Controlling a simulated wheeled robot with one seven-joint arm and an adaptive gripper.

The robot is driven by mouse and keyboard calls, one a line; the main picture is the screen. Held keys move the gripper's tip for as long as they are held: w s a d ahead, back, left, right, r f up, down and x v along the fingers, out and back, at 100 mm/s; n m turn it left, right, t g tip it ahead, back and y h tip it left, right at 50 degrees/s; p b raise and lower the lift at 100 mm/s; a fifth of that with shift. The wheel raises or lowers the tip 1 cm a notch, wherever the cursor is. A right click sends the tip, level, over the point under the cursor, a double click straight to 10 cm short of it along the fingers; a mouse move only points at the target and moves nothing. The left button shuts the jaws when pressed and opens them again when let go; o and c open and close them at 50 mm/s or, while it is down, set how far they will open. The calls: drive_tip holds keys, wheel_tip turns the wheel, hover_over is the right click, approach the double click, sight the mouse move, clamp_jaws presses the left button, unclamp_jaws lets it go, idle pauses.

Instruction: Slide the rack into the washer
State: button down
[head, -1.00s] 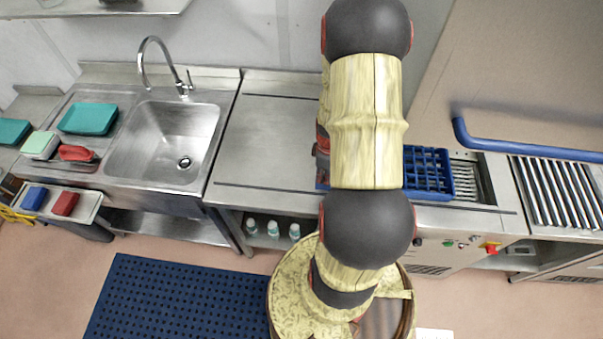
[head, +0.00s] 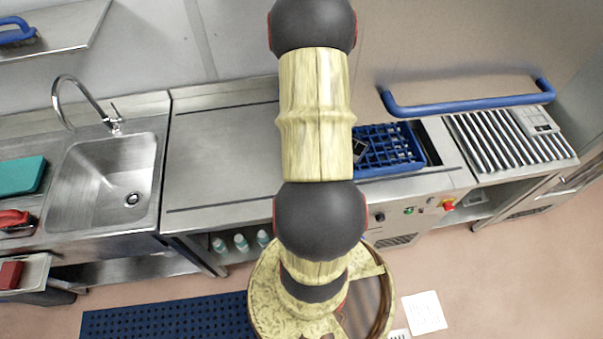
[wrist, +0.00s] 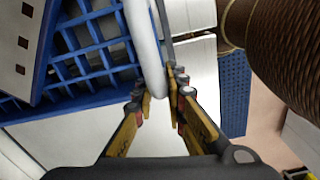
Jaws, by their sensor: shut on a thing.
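The blue grid rack (head: 391,150) lies on the steel bed of the washer (head: 452,180), its left part hidden behind my arm in the head view. In the wrist view the rack's blue lattice (wrist: 92,50) is at the upper left. My gripper (wrist: 160,92) is shut there, with a pale rounded rail (wrist: 147,48) along the rack's edge between its fingertips. The exact contact is partly hidden by the fingers. In the head view my arm hides the gripper.
A blue bar handle (head: 465,104) runs above and behind the rack. A slatted roller bed (head: 510,138) lies to the right. The steel counter (head: 220,150) left of my arm is clear, beside the sink (head: 103,180). A blue mat (head: 165,318) lies on the floor.

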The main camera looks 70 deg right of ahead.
drive_tip(key=c, duration=2)
unclamp_jaws()
drive_tip(key=shift+s+a+f, duration=0.15)
drive_tip(key=shift+a+f, duration=0.1)
drive_tip(key=shift+a, duration=0.05)
drive_tip(key=shift+o, duration=1)
drive_tip(key=shift+d+r, duration=0.1)
drive_tip(key=shift+d, duration=0.1)
drive_tip(key=shift+r, duration=0.1)
wheel_tip(320, 180, up, 12)
drive_tip(key=shift+f, duration=0.1)
drive_tip(key=shift+c, duration=0.4)
